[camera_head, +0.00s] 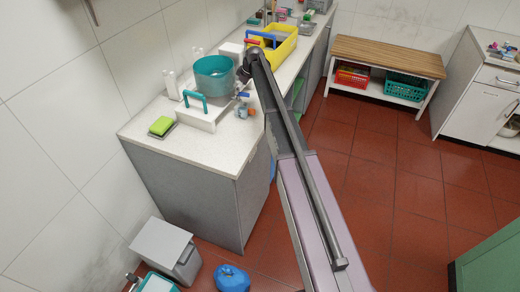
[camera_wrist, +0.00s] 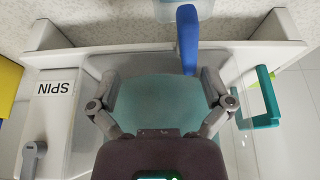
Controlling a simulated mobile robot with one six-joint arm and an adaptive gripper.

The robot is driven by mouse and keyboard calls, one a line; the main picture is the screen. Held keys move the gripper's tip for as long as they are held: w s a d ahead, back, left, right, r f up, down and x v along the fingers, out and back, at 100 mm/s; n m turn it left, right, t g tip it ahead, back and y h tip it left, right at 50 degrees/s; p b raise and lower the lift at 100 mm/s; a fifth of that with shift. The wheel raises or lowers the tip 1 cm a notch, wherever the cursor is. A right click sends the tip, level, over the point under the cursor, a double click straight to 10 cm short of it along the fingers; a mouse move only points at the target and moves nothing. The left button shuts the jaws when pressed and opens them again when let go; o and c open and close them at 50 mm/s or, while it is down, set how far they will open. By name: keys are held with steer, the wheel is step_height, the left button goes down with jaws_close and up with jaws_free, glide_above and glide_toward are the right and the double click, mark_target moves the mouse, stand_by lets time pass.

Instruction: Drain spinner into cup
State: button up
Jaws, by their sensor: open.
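The spinner has a teal round tub (camera_head: 213,75) on a white body (camera_head: 207,118) on the counter. In the wrist view the teal tub (camera_wrist: 155,95) lies below my gripper (camera_wrist: 158,85), which is open with its fingers spread and nothing between them. A blue lever (camera_wrist: 187,40) stands at the spinner's front edge; it also shows in the head view (camera_head: 243,95). A pale, clear-bluish cup (camera_wrist: 183,10) is partly in view beyond the lever, and shows small by the counter edge (camera_head: 241,112). Its contents cannot be told.
A yellow crate (camera_head: 275,45) stands behind, and a green sponge (camera_head: 161,125) lies at the near left. A small orange item (camera_head: 252,111) is near the cup.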

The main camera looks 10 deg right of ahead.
steer(key=shift+p+v, duration=6.3)
steer(key=shift+v, duration=0.75)
steer(key=s+a+f+m+h+b, duration=0.1)
steer(key=s+f+b, duration=0.4)
steer(key=s, duration=0.5)
steer(key=s+a+f+m+g+b, duration=0.1)
steer(key=s+f+m+b, duration=0.3)
steer(key=s, duration=0.6)
steer(key=s+a+f+m+g+h+b, duration=0.1)
steer(key=s+a+f+m+b, duration=0.1)
steer(key=s+f+b, duration=0.5)
steer(key=s+f, duration=0.1)
steer(key=s, duration=0.3)
steer(key=shift+h, duration=0.3)
steer(key=shift+f, duration=0.15)
steer(key=s+m+h, duration=0.1)
steer(key=s+m, duration=0.2)
steer(key=s, duration=0.8)
steer(key=shift+g, duration=0.4)
